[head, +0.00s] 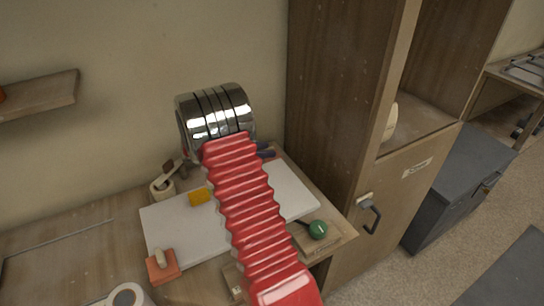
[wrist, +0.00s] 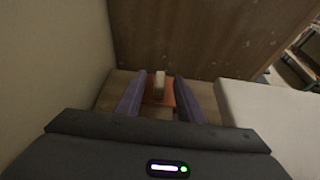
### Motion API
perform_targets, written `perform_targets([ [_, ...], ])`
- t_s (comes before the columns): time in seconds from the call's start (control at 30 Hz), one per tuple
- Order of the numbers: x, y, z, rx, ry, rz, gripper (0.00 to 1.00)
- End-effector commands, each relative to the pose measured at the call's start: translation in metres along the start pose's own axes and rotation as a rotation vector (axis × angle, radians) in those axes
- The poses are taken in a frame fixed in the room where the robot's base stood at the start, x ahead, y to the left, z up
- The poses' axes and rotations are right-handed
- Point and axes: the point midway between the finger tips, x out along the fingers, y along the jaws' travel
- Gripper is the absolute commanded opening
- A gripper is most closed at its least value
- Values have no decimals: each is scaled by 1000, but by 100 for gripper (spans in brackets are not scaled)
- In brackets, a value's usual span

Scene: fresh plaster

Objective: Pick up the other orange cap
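In the wrist view, an orange piece (wrist: 152,96) with a pale upright knob (wrist: 160,80) lies on the wooden surface between the two purple fingers of my gripper (wrist: 160,92). The fingers are spread, one on each side of it; I cannot tell whether they touch it. In the head view my chrome wrist and red arm hide most of the gripper and this piece. A similar orange block with a pale knob (head: 162,266) sits at the front left corner of the white board, away from my gripper.
The white board (head: 175,225) carries a yellow-orange block (head: 200,196). A holder with tools (head: 164,188) stands behind its left end. A green ball (head: 318,230) is at right. A tall wooden cabinet (head: 330,90) borders the table's right, and a wall stands behind. A white roll (head: 128,295) is in front.

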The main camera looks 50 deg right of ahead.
Motion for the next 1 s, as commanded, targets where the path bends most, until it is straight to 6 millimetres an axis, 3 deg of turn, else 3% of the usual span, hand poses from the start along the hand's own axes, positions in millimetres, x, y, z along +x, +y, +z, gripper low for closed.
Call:
perform_targets([
  [0.2, 24, 0, -1, 0, 0, -1, 34],
  [0.77, 24, 0, 0, 0, 0, 1, 34],
  [1.0, 24, 0, 0, 0, 0, 1, 18],
])
